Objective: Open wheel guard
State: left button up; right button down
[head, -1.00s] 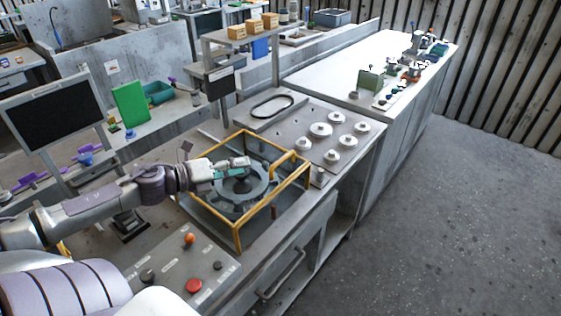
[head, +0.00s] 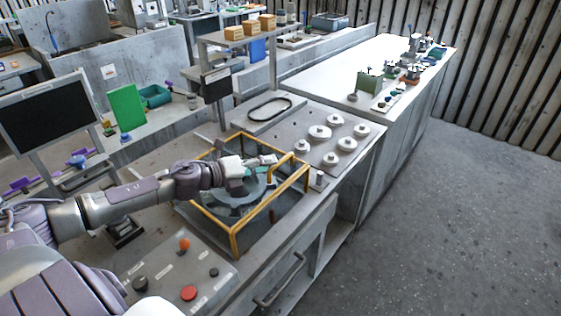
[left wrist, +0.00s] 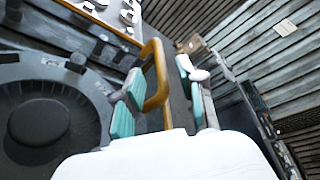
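The wheel guard is a clear box with a yellow frame (head: 270,206), standing closed over a grey wheel (head: 238,198) on the bench. A yellow arched handle (head: 284,159) rises from the guard's far right side. My left gripper (head: 268,161) reaches over the guard, close to this handle. In the left wrist view my left gripper (left wrist: 161,76) has its two teal-padded fingers apart, with the yellow handle (left wrist: 158,88) between them. The handle looks nearer the left finger; contact cannot be told. The wheel (left wrist: 40,120) also shows at lower left there. My right gripper is not in view.
Several pale round parts (head: 330,138) sit on a grey plate behind the guard. A black belt ring (head: 269,109) lies farther back. A control panel (head: 185,268) with orange and red buttons is in front. A monitor (head: 45,112) stands at left.

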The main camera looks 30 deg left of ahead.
aim_at(280, 161)
pick_arm(q)
jog(key=p+x, duration=0.1)
jog(key=x, duration=0.2)
jog(key=shift+w+d, duration=0.1)
jog(key=shift+w, duration=0.3)
jog(key=shift+w+d+f+p, duration=0.2)
jog(key=shift+w+d+p, duration=0.15)
jog(key=shift+w, duration=0.15)
jog(key=shift+w+f, duration=0.1)
jog(key=shift+w, duration=0.05)
grip_shut()
